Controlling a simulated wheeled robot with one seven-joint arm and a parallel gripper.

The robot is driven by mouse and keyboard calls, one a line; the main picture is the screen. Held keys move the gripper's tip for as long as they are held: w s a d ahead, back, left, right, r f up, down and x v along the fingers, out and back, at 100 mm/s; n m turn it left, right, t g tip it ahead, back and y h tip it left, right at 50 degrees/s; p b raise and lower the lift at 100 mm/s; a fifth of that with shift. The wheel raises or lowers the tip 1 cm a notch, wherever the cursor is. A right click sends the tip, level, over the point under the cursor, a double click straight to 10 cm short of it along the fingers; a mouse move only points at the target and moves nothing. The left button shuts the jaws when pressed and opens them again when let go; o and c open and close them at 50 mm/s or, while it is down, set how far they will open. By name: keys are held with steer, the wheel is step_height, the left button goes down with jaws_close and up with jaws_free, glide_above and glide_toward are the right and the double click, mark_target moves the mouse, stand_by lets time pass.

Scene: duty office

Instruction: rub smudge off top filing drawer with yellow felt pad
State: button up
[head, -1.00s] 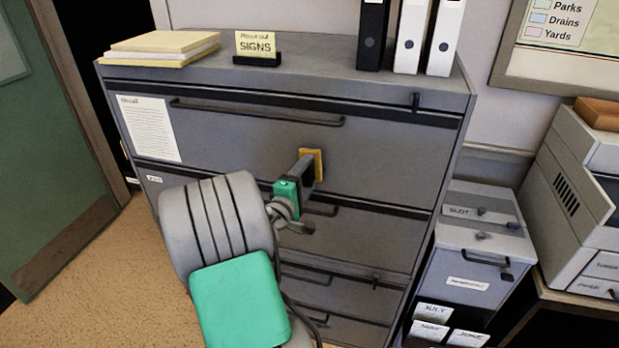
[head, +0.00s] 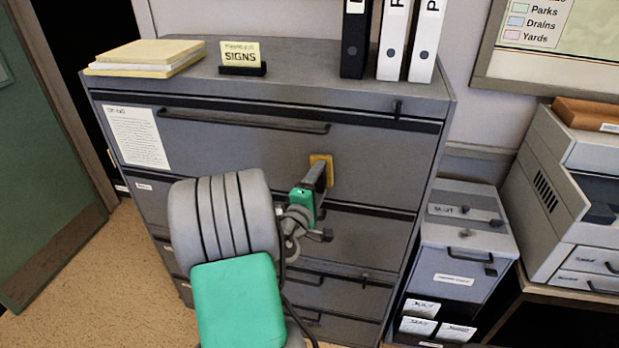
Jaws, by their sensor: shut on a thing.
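The top filing drawer (head: 240,152) is the wide grey front of the cabinet, shut, with a long dark bar handle (head: 243,121) near its upper edge. My gripper (head: 317,178) is shut on the yellow felt pad (head: 322,162) and holds it upright at the drawer front, below and near the handle's right end. The pad appears to touch the drawer face, though the fingers cover part of it. No smudge shows on the visible drawer front; I cannot tell whether one lies behind the pad or my arm.
A paper notice (head: 137,138) is on the drawer's left. A small grey cabinet (head: 462,240) and a printer-like machine (head: 565,190) are at right. A green door (head: 45,160) is at left.

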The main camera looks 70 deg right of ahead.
steer(key=shift+s+d+r+p, duration=0.15)
steer(key=shift+s+p, duration=0.25)
steer(key=shift+s, duration=0.35)
steer(key=shift+s+d+r+p, duration=0.15)
steer(key=shift+s+p, duration=0.25)
steer(key=shift+s, duration=0.35)
steer(key=shift+s+f, duration=0.3)
steer(key=shift+s, duration=0.1)
steer(key=shift+w+a+f+b, duration=0.1)
steer(key=shift+w+a+b, duration=0.1)
steer(key=shift+w+b, duration=1)
steer(key=w+a+b, duration=0.1)
steer(key=w+b, duration=0.1)
steer(key=w, duration=0.6)
steer(key=shift+r+b, duration=0.2)
steer(key=shift+b, duration=0.1)
steer(key=shift+a, duration=0.1)
steer(key=shift+s+a+f+b, duration=0.1)
steer(key=shift+s+a+b, duration=0.1)
steer(key=shift+a, duration=0.75)
steer(key=shift+s+a+r+b, duration=0.1)
steer(key=shift+s+a+b, duration=0.05)
steer(key=shift+a, duration=0.85)
steer(key=shift+s+a+f+b, duration=0.1)
steer(key=shift+s+a+b, duration=0.1)
steer(key=shift+a, duration=0.75)
steer(key=shift+a, duration=0.1)
